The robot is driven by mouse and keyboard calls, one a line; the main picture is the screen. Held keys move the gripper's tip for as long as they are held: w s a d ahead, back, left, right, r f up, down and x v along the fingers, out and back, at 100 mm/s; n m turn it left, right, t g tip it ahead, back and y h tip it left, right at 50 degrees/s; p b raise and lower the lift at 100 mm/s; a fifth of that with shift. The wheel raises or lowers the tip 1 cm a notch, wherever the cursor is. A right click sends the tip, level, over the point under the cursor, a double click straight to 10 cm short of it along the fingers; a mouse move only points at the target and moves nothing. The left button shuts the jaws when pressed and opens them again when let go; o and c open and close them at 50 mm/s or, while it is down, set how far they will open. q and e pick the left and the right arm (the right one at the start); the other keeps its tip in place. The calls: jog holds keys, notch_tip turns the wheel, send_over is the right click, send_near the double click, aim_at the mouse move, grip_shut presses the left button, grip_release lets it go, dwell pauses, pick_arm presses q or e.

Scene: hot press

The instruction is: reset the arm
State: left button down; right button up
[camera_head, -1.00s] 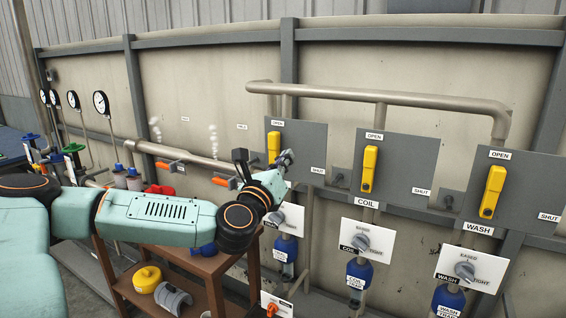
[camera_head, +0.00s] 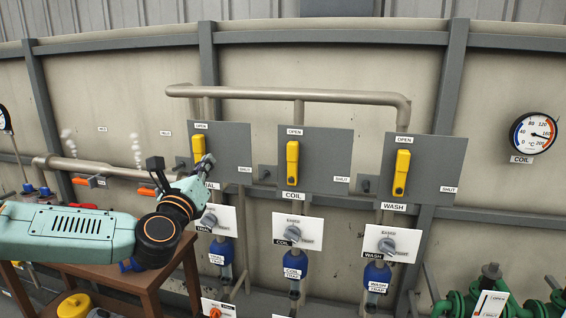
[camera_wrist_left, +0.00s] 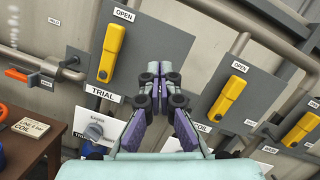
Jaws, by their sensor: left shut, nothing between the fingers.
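My left arm comes in from the left in the head view. Its gripper (camera_head: 206,162) is in front of the lower part of the left grey panel, just below and right of that panel's yellow lever. The left wrist view shows the gripper (camera_wrist_left: 160,72) with its fingers together and nothing between them. The TRIAL lever (camera_wrist_left: 110,52) and COIL lever (camera_wrist_left: 230,101) stand apart from the fingers in that view. My right gripper is not in view.
The COIL lever (camera_head: 292,162) and WASH lever (camera_head: 401,172) point up toward OPEN. Knobs on white plates sit below, such as the COIL knob (camera_head: 293,232). A wooden table (camera_head: 150,290) stands at lower left. A temperature gauge (camera_head: 534,133) hangs at right, above green pipework (camera_head: 480,300).

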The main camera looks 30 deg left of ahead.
pick_arm(q)
jog(key=shift+d+r, duration=0.1)
jog(key=d+f+m+g+h+b, duration=0.1)
jog(key=d+f+m+g+h, duration=0.15)
jog(key=d+f+m, duration=0.65)
jog(key=d+f+m+g+h+b, duration=0.2)
jog(key=f+m+h, duration=0.25)
jog(key=m, duration=1.05)
jog(key=s+d+f+m+g+b, duration=0.1)
jog(key=s+d+f+m+g, duration=0.1)
jog(key=s+f+m, duration=0.3)
jog(key=d+f+m+g+h+b, duration=0.1)
jog(key=d+f+m+g+b, duration=0.1)
jog(key=f, duration=0.5)
jog(key=s+d+f+m+g+b, duration=0.1)
jog(key=s+d+f+m+g, duration=0.2)
jog(key=f, duration=0.4)
jog(key=s+d+f+m+g+b, duration=0.2)
jog(key=s+f+m+g+b, duration=0.2)
jog(key=s+f, duration=0.8)
jog(key=s+d+f+m+g+y+b, duration=0.1)
jog(key=s+d+f+m+g+b, duration=0.2)
jog(key=s+f, duration=1)
jog(key=s+m+g+b, duration=0.1)
jog(key=m, duration=0.2)
jog(key=shift+s+f+b, duration=0.25)
jog(key=shift+s+b, duration=0.1)
jog(key=shift+s, duration=0.05)
jog(key=shift+d, duration=0.15)
